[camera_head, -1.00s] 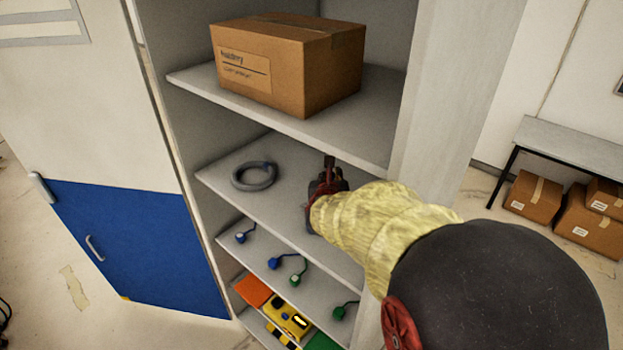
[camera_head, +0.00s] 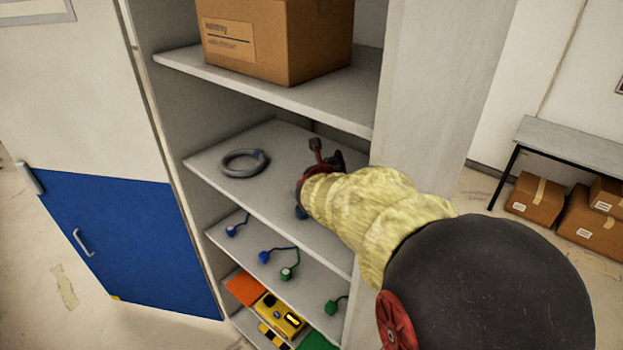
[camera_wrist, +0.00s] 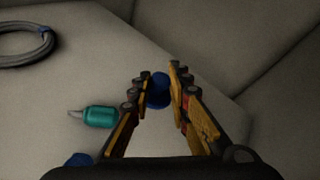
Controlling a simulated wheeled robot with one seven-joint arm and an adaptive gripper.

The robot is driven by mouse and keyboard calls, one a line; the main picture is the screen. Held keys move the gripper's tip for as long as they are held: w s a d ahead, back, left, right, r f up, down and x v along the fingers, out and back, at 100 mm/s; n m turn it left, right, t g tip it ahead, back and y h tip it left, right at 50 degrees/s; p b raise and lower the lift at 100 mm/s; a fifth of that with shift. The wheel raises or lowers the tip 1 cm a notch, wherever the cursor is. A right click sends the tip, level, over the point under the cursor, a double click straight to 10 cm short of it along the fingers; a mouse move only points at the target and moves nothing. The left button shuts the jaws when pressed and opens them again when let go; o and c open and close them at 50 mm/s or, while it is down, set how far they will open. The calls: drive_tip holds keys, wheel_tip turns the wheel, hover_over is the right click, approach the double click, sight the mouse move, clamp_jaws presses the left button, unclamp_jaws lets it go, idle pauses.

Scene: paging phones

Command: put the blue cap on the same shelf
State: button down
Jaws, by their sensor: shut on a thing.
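My gripper (camera_head: 318,165) is over the right part of the middle cabinet shelf (camera_head: 215,182), the one with the grey ring. In the wrist view, my gripper's fingers (camera_wrist: 160,88) are shut on a small round blue cap (camera_wrist: 158,92) at their tips. I cannot tell whether the cap touches the shelf. A teal piece (camera_wrist: 100,117) with a pale tip lies left of the fingers. A blue object (camera_wrist: 78,160) is partly cut off at lower left. In the head view, a blue spot (camera_head: 300,212) shows under my gripper; my arm hides much of this area.
A grey ring (camera_head: 243,163) lies on the middle shelf, left of my gripper. A cardboard box (camera_head: 278,45) stands above. Blue caps (camera_head: 264,257) and green caps (camera_head: 287,273) on cords lie below, over a yellow device (camera_head: 280,315). The cabinet's right wall (camera_head: 430,90) is close to my arm.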

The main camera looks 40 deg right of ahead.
wheel_tip(320, 180, down, 5)
drive_tip(key=shift+d+b, duration=0.15)
drive_tip(key=shift+b, duration=0.35)
drive_tip(key=shift+f+b, duration=0.3)
drive_tip(key=shift+f, duration=1.9)
drive_tip(key=shift+f, duration=0.2)
drive_tip(key=c, duration=2.1)
unclamp_jaws()
drive_tip(key=shift+o, duration=0.7)
drive_tip(key=shift+r, duration=0.1)
